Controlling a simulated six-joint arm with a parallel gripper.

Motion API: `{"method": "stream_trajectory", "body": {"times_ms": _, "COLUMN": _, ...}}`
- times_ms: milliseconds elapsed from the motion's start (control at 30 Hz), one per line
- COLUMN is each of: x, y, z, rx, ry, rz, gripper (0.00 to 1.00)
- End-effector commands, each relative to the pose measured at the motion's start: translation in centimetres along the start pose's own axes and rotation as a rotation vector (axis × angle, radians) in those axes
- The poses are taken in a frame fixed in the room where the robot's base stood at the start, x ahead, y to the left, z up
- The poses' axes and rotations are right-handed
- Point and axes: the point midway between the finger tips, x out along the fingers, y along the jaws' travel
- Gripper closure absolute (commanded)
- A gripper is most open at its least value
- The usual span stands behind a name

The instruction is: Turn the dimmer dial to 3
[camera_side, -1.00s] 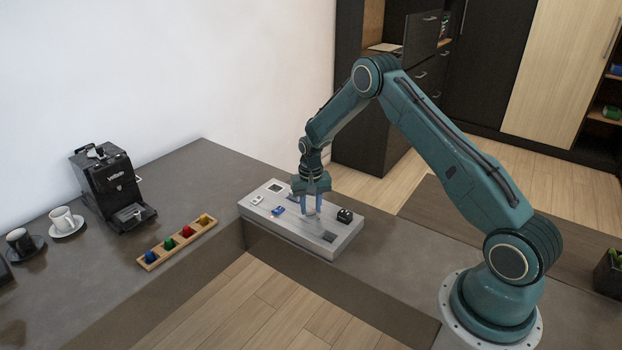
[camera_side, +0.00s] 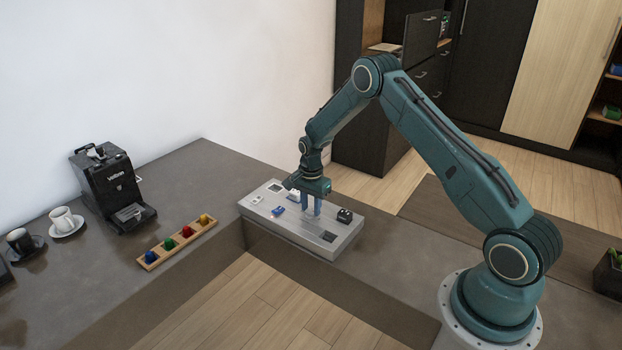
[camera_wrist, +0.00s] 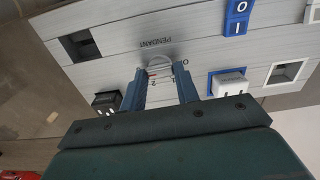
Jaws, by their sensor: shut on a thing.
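The dimmer dial (camera_wrist: 160,69) is a small, pale round knob on the grey panel (camera_wrist: 120,28), below the printed word PENDANT in the wrist view. Printed digits, including a 0 and a 2, lie around it, partly hidden by my fingers. A small red mark shows beside the knob. I cannot tell which digit the dial points to. My gripper (camera_wrist: 162,75) is shut on the dial, one blue finger on each side. In the side view my gripper (camera_side: 311,212) points down onto the panel (camera_side: 300,240), and its fingers hide the dial.
A black switch (camera_side: 344,215) and a blue rocker (camera_side: 278,211) stand on the panel near my fingers. A wooden rack of coloured knobs (camera_side: 178,242), a coffee machine (camera_side: 110,185) and cups (camera_side: 63,220) are farther left. The counter between rack and panel is clear.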

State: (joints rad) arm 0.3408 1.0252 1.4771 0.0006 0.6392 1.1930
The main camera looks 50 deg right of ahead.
Motion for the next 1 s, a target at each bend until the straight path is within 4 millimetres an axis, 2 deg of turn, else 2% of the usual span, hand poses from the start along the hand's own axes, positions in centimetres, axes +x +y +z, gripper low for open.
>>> {"method": "stream_trajectory", "body": {"times_ms": 567, "x": 0.03, "y": 0.06, "z": 0.10, "rx": 0.053, "ry": -0.002, "rz": 0.002, "gripper": 0.92}}
{"method": "stream_trajectory", "body": {"times_ms": 600, "x": 0.03, "y": 0.05, "z": 0.10, "rx": 0.053, "ry": -0.002, "rz": 0.002, "gripper": 0.67}}
{"method": "stream_trajectory", "body": {"times_ms": 700, "x": 0.02, "y": 0.04, "z": 0.09, "rx": 0.053, "ry": -0.002, "rz": 0.002, "gripper": 0.48}}
{"method": "stream_trajectory", "body": {"times_ms": 1000, "x": -0.02, "y": 0.00, "z": 0.04, "rx": 0.052, "ry": -0.001, "rz": 0.000, "gripper": 0.47}}
